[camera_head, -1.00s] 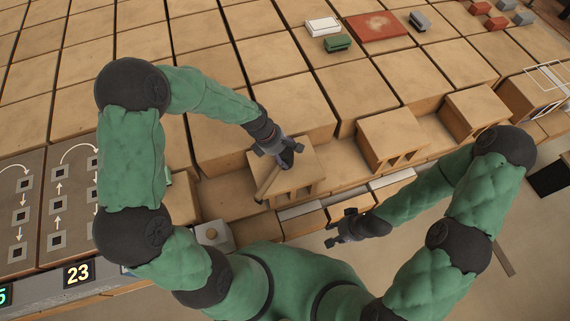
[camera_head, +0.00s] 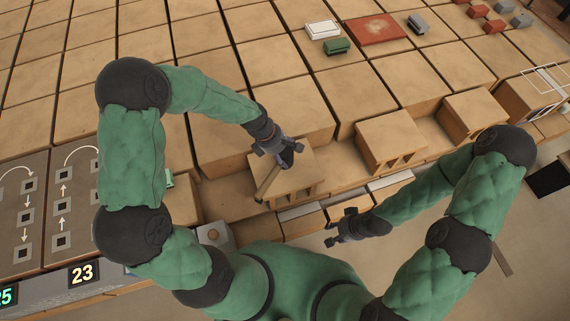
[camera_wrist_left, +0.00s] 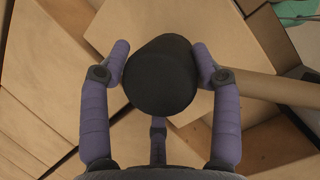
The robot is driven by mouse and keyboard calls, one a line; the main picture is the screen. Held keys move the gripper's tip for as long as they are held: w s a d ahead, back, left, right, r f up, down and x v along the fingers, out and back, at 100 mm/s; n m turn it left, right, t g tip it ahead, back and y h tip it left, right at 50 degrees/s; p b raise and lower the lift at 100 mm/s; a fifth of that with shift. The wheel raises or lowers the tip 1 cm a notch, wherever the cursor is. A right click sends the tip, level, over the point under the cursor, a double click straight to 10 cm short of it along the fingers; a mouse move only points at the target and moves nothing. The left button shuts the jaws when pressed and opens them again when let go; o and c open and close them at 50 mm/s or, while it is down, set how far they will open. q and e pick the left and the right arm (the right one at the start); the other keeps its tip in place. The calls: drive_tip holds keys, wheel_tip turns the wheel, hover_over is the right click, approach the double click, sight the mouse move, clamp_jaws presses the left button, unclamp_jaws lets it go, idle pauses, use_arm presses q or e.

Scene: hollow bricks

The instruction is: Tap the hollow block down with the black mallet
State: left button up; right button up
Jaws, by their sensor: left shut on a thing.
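My left gripper (camera_head: 282,153) is shut on the black mallet. The dark round mallet head (camera_wrist_left: 160,76) sits between the fingers in the left wrist view, and its tan handle (camera_wrist_left: 275,88) runs off to the right. In the head view the handle (camera_head: 267,182) slants down and left from the gripper. The mallet is over a tan hollow block (camera_head: 298,172) with openings on its front side; whether they touch cannot be told. My right gripper (camera_head: 334,234) is open and empty, below and right of that block.
More hollow blocks, one in the middle (camera_head: 388,137) and one farther right (camera_head: 472,113), stand along the same row. A white block (camera_head: 322,29), a green block (camera_head: 337,46) and a red plate (camera_head: 376,29) lie on the tan tiles behind. Floor is open at lower right.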

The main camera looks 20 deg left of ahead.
idle(0.4)
use_arm(q)
wheel_tip(320, 180, up, 6)
drive_tip(key=p, duration=0.5)
drive_tip(key=shift+p, duration=0.3)
